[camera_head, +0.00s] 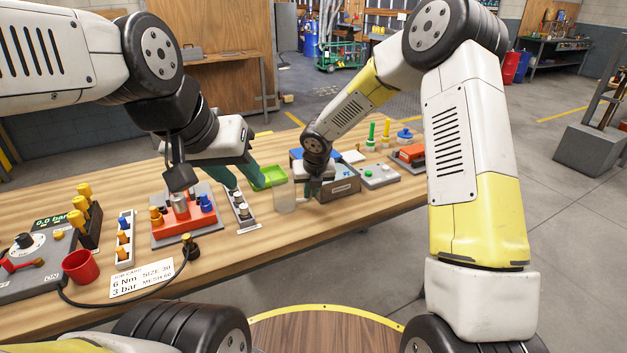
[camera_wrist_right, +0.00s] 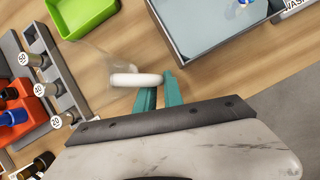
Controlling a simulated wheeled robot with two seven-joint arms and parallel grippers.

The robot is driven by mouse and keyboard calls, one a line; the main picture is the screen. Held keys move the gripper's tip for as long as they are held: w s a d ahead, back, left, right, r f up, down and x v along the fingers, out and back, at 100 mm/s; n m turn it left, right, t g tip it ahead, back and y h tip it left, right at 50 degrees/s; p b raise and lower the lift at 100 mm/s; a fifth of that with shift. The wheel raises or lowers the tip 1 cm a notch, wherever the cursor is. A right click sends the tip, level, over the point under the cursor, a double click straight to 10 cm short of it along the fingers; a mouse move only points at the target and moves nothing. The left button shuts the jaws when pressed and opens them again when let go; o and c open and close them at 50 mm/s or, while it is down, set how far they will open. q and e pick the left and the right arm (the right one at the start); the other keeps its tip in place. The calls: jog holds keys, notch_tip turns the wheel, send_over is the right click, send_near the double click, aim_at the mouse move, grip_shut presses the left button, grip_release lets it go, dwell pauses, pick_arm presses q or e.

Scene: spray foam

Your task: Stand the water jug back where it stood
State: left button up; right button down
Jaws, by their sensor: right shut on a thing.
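The water jug (camera_head: 284,196) is clear and upright near the middle of the table, just left of a grey bin. It also shows in the right wrist view as a faint clear body with a white handle (camera_wrist_right: 137,80). My right gripper (camera_head: 312,188) is shut on the jug's handle, its teal fingers at the handle's end in the wrist view (camera_wrist_right: 160,90). I cannot tell whether the jug's base touches the table. My left gripper (camera_head: 240,172) is open and empty, its teal fingers apart above the table, left of the jug.
A green tray (camera_head: 270,177) lies behind the jug. The grey bin (camera_head: 340,192) stands close on its right. A rack with numbered pieces (camera_head: 240,212) and a red fixture (camera_head: 183,229) are to the left. Bare wood (camera_head: 300,230) lies in front of the jug.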

jog(key=c, duration=1.4)
grip_release()
